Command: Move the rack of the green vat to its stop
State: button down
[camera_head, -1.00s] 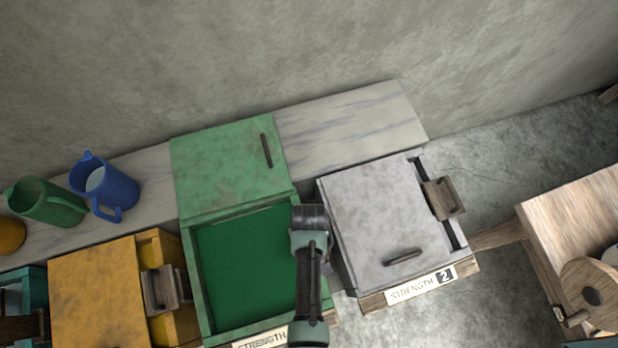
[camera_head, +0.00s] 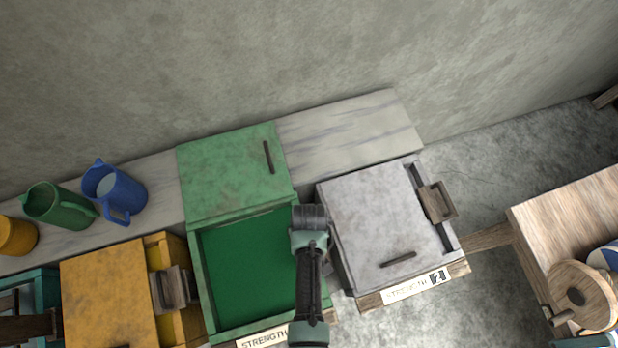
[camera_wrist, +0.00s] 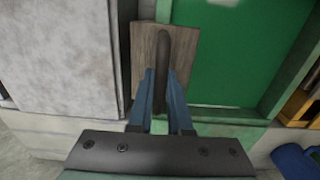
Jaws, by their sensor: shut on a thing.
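The green vat (camera_head: 198,290) stands open in the middle of the head view, showing green liquid. Its green lid (camera_head: 228,180) is slid back behind the opening. In the wrist view the vat's rack shows as a wooden plate (camera_wrist: 144,60) with a dark upright handle (camera_wrist: 162,48), beside the green liquid (camera_wrist: 232,50). My gripper (camera_wrist: 161,78) has its two blue fingers closed on the handle, from either side. In the head view my arm covers the vat's right side, hiding the rack and fingertips.
The grey vat (camera_head: 380,225) with its side rack handle (camera_head: 437,202) stands close on the right. The yellow vat (camera_head: 105,295) is close on the left. A blue jug (camera_head: 115,190) and a green jug (camera_head: 60,205) stand on the marble ledge (camera_head: 345,135) behind.

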notch_tip(320, 180, up, 14)
jog(key=p, duration=1.2)
jog(key=shift+w+f, duration=0.1)
grip_release()
notch_tip(320, 180, up, 7)
dwell(0.5)
dwell(0.4)
